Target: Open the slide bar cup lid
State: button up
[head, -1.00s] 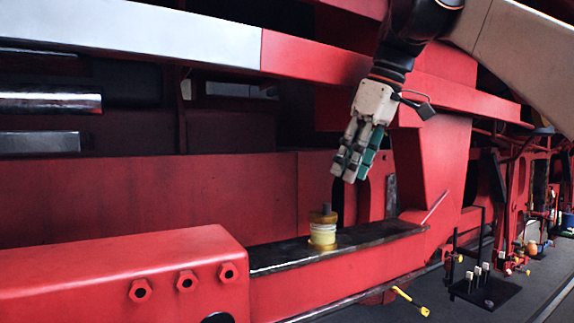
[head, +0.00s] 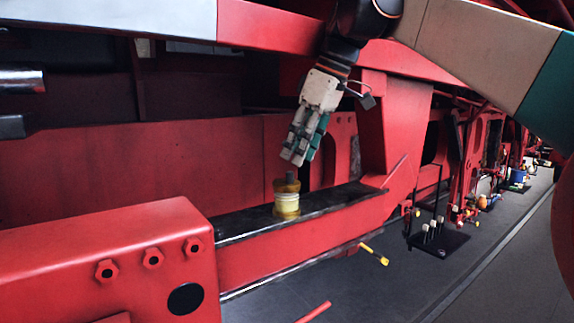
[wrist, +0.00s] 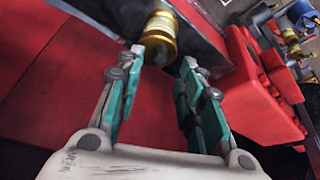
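The slide bar cup (head: 287,201) is a small yellow and brass cup standing upright on the dark slide bar (head: 335,196). Its lid (head: 291,179) is the darker brass top with a grey knob, and it sits on the cup. My gripper (head: 298,158) points down just above the lid, apart from it. In the wrist view my gripper (wrist: 163,62) has its two fingers spread with nothing between them. The cup (wrist: 160,37) shows there beyond the fingertips, nearer the left finger.
A red block with bolts (head: 110,255) stands at the front left of the bar. A red upright frame (head: 385,135) rises at its right end. A yellow-handled tool (head: 374,254) sticks out below. A black stand (head: 437,240) stands on the floor at the right.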

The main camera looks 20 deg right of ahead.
aim_at(293, 173)
jog(key=shift+p+x, duration=0.4)
jog(key=shift+x, duration=2.05)
grip_shut()
